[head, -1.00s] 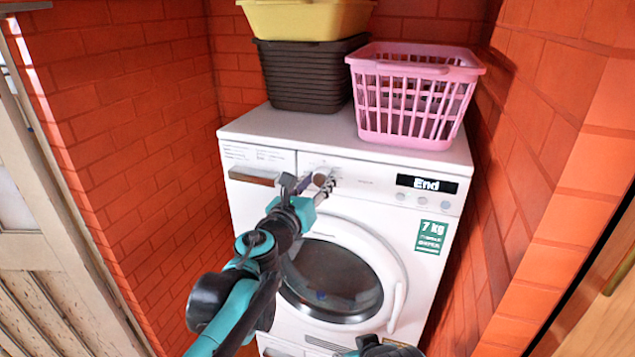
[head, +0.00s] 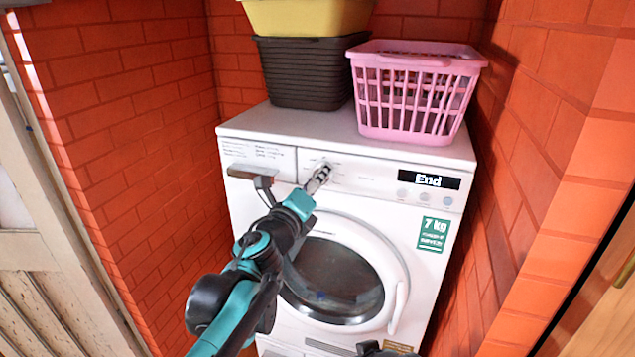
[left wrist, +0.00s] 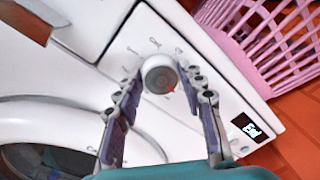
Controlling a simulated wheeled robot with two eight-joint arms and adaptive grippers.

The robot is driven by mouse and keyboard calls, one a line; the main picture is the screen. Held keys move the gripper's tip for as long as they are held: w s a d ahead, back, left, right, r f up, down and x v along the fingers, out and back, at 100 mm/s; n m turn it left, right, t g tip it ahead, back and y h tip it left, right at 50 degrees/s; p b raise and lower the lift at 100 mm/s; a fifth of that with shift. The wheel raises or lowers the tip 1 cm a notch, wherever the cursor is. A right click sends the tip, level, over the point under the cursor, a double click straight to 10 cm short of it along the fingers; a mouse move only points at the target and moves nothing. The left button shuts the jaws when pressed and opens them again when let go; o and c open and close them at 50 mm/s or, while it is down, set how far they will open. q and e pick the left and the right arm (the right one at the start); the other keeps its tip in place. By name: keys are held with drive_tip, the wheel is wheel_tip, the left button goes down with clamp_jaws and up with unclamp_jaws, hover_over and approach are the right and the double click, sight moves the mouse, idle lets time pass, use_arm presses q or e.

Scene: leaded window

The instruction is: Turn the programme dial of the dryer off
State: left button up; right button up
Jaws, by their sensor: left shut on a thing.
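The dryer (head: 260,212) is white and stands between brick walls, its display (head: 428,181) reading "End". Its round grey programme dial (left wrist: 160,74) with a small red mark shows in the left wrist view. In the head view the dial is mostly hidden by my left gripper (head: 304,178), which reaches the control panel from the front. In the left wrist view my left gripper's fingertips (left wrist: 161,78) lie on either side of the dial, shut on it.
A pink basket (head: 415,98) stands on the dryer's top at the right. The drawer handle (head: 250,170) is close to my left fingers. Brick walls flank the dryer.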

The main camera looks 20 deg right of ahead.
use_arm(q)
drive_tip(key=n, duration=0.6)
drive_tip(key=n+y+b, duration=0.1)
drive_tip(key=n, duration=0.6)
drive_tip(key=n+t+b, duration=0.1)
drive_tip(key=n, duration=0.5)
drive_tip(key=shift+s+d+f+n+y, duration=0.1)
drive_tip(key=shift+d+f+n+y, duration=0.05)
drive_tip(key=shift+f+n+y, duration=0.2)
drive_tip(key=o, duration=1.2)
drive_tip(key=shift+c, duration=0.2)
drive_tip(key=v, duration=1.2)
